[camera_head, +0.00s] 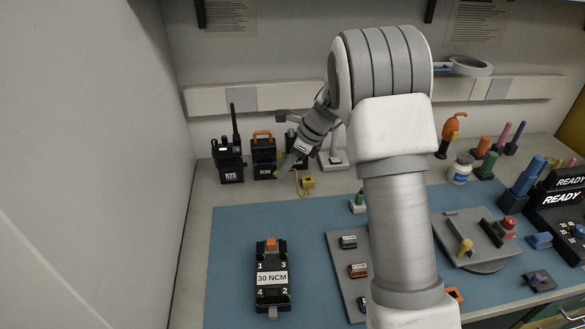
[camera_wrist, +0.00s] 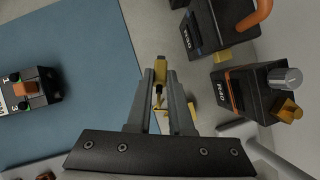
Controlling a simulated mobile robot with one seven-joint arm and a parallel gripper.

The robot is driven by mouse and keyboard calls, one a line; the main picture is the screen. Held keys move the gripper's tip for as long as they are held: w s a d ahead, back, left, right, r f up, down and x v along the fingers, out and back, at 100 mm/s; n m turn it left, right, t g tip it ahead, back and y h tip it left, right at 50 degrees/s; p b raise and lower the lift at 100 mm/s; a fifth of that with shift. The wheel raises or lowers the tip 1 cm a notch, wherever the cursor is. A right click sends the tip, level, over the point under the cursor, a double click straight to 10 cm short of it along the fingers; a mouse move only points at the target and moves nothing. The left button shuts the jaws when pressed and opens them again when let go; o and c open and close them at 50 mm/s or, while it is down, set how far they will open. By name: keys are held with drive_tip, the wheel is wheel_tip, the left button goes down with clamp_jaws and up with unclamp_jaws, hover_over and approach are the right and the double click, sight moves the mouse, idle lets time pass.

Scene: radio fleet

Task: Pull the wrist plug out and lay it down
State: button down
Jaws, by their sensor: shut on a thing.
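My gripper (camera_wrist: 160,75) is shut on a small yellow plug (camera_wrist: 160,72), which shows between the fingertips in the wrist view. In the head view, my gripper (camera_head: 284,169) is low at the back of the bench, in front of the radios. A small yellow block (camera_head: 308,182) sits on the bench just right of my fingertips, with a thin yellow cord beside it. It shows partly behind a finger in the wrist view (camera_wrist: 184,116). I cannot tell whether the plug still touches anything beneath it.
Black radios stand along the back: one with an antenna (camera_head: 228,160), one with an orange handle (camera_head: 263,157), and another partly behind my wrist. A blue mat (camera_head: 225,245) covers the front, with a black 30 NCM fixture (camera_head: 272,297) on it. Bare mat lies around that fixture.

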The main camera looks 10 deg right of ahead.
drive_tip(key=m+t, duration=0.1)
drive_tip(key=m, duration=0.1)
drive_tip(key=a+m+t, duration=0.1)
drive_tip(key=m+t, duration=0.1)
drive_tip(key=shift+w+a+r+y, duration=0.1)
drive_tip(key=shift+a+r+y, duration=0.1)
drive_tip(key=shift+y, duration=0.1)
drive_tip(key=shift+w+a+r+m+t, duration=0.1)
drive_tip(key=shift+a+m+t, duration=0.1)
drive_tip(key=shift+m+t, duration=0.2)
wheel_tip(320, 180, down, 7)
drive_tip(key=b, duration=0.6)
drive_tip(key=c, duration=0.7)
unclamp_jaws()
drive_tip(key=shift+c, duration=0.2)
